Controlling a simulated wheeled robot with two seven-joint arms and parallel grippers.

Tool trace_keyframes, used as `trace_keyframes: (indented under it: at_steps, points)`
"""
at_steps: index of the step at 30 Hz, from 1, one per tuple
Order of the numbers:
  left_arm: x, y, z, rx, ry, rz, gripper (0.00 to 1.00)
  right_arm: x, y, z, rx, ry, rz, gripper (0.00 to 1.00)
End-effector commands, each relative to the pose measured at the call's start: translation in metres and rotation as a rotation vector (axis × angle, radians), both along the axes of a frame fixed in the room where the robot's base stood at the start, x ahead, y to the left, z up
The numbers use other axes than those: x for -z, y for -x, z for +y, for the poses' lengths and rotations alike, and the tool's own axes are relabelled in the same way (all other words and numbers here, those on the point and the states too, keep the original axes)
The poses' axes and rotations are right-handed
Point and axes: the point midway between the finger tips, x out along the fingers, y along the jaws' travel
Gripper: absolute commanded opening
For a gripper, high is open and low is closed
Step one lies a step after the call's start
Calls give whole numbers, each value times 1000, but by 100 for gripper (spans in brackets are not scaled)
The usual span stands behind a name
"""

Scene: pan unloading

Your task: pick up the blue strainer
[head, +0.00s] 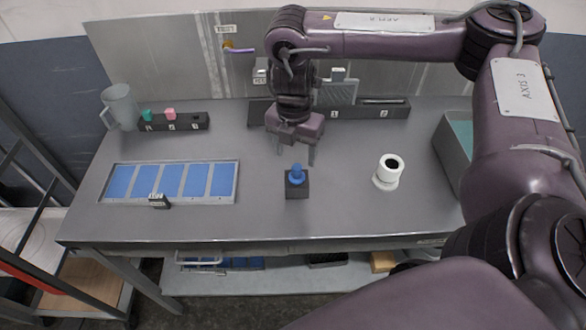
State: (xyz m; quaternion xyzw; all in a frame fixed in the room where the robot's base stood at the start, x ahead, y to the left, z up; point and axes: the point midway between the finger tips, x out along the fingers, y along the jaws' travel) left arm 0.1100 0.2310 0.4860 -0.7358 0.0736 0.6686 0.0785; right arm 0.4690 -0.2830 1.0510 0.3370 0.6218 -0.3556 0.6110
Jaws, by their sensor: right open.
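A small blue piece (297,174), which I take to be the blue strainer, stands upright in a dark square block (297,190) at the middle of the table. My right gripper (295,151) points down just behind and above it in the picture. Its two fingers are apart, with nothing seen between them. The fingertips look clear of the blue piece, though the exact height gap is hard to tell. My left gripper is not in view.
A tray with blue panels (230,183) lies left on the grey table (340,215). A white cylinder (387,180) stands right of the block. A pitcher (120,106), a dark holder (190,121) and a rack (385,113) are behind. A bin (447,150) is at the right.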

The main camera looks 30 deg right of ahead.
Motion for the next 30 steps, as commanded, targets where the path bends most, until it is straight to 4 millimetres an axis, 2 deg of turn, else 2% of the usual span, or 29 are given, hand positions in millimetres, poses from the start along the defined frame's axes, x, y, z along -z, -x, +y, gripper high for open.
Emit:
trace_keyframes:
  at_steps: [1,6,16,26,30]
  points:
    - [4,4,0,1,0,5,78,9,1,0,1,-1,4,63]
    - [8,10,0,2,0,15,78,24,1,0,-1,-2,2,63]
    - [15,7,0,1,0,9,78,65,1,-5,-1,-1,3,63]
    - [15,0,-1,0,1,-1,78,71,-1,-5,-2,0,-2,63]
    - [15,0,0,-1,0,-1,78,71,0,-5,-2,0,-2,46]
